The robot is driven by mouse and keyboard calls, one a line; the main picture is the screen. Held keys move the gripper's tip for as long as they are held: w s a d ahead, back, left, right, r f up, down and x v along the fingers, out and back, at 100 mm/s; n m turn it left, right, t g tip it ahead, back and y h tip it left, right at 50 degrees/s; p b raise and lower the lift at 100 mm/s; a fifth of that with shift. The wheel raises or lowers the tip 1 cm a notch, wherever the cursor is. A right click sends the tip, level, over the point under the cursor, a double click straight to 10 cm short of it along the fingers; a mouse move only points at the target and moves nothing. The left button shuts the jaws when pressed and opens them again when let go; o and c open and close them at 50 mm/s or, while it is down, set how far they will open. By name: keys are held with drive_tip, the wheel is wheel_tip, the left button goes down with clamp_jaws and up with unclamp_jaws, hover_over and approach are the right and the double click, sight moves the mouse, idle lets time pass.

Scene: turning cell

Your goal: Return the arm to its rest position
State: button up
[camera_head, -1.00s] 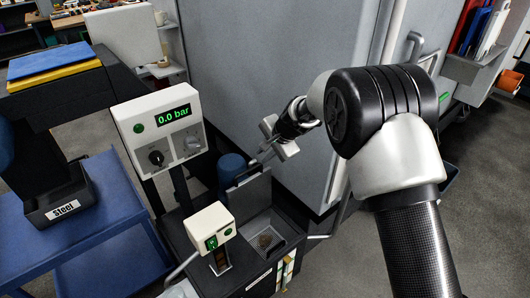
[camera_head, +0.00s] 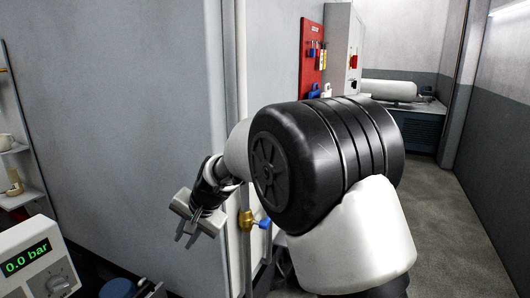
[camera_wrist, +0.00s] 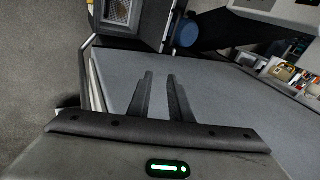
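My arm reaches out in front of the head camera, bent at a large black joint. My gripper (camera_head: 187,238) hangs at its far end, left of the black joint, with its fingers pointing down. In the wrist view its two dark fingers (camera_wrist: 160,76) stand a small gap apart with nothing between them. The gripper is empty. In the head view it shows in front of a large grey panel (camera_head: 120,120); I cannot tell the distance between them.
A box reading 0.0 bar (camera_head: 62,285) stands at lower left. A yellow valve with a blue handle (camera_head: 247,219) is just right of my gripper. A red board (camera_head: 312,60) with padlocks and a bench (camera_head: 425,125) stand behind. Clear floor (camera_head: 445,215) lies at right.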

drive_tip(key=s+d+r+n+h, duration=0.1)
drive_tip(key=s+d+r, duration=0.25)
drive_tip(key=d, duration=0.35)
drive_tip(key=s+d+r+t, duration=0.1)
drive_tip(key=s+d+r, duration=0.2)
drive_tip(key=d+r, duration=0.3)
drive_tip(key=s+d+r+n+h, duration=0.1)
drive_tip(key=s+d+r, duration=0.25)
drive_tip(key=d, duration=0.45)
drive_tip(key=s+d+f+n+t+h, duration=0.1)
drive_tip(key=s+d+f+h, duration=0.15)
drive_tip(key=s+d, duration=1.35)
wheel_tip(320, 180, up, 14)
drive_tip(key=s+a+p, duration=0.1)
drive_tip(key=p, duration=1.3)
drive_tip(key=shift+s+r+h, duration=0.15)
drive_tip(key=shift+r+h, duration=0.05)
drive_tip(key=shift+h, duration=0.25)
drive_tip(key=shift+a+f, duration=0.1)
drive_tip(key=shift+a, duration=0.05)
